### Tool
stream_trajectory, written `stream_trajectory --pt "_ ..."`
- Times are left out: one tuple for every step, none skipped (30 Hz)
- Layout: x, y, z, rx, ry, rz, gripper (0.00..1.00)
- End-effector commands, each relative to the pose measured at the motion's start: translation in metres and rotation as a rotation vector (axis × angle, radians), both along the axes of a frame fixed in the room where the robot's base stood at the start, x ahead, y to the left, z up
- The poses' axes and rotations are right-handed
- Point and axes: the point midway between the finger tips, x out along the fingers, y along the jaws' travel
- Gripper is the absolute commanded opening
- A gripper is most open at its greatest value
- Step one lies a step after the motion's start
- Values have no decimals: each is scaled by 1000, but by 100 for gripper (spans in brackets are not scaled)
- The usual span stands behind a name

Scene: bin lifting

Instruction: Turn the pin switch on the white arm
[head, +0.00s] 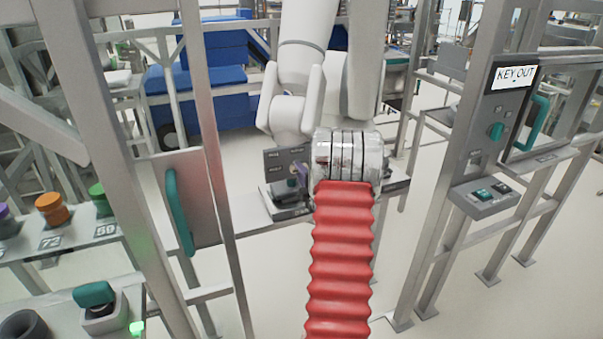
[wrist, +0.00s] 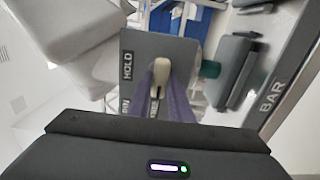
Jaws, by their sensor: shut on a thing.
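The white arm (head: 303,50) hangs down from the top middle in the head view. By its lower end is a dark grey panel (head: 280,161). In the wrist view this panel (wrist: 133,45) carries the label HOLD and a second label, partly hidden. A cream pin switch (wrist: 161,70) stands out from the panel. My gripper (wrist: 163,92) has purple fingers, one on each side of the switch, and is shut on it. In the head view my gripper (head: 302,174) is mostly hidden behind my own wrist, and the switch cannot be made out.
A metal frame with a teal handle (head: 178,212) stands at left. A dark block (wrist: 235,68) and a BAR label (wrist: 272,93) lie right of the panel in the wrist view.

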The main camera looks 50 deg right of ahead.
Motion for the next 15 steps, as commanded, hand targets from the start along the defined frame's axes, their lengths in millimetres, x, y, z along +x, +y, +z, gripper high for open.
stream_trajectory --pt "-1 2 -6 4 10 1 0" --pt "-1 2 -6 3 11 2 0" --pt "-1 2 -6 2 12 2 0" --pt "-1 2 -6 3 12 2 0" --pt "-1 2 -6 3 12 2 0" --pt "-1 2 -6 3 12 2 0" --pt "-1 2 -6 3 12 2 0" --pt "-1 2 -7 3 12 2 0" --pt "-1 2 -7 3 13 2 0" --pt "-1 2 -7 3 13 2 0" --pt "-1 3 -7 3 13 2 0" --pt "-1 3 -7 3 13 2 21" --pt "-1 3 -7 4 13 2 23" --pt "-1 2 -7 4 13 2 25" --pt "-1 2 -6 4 12 2 28"
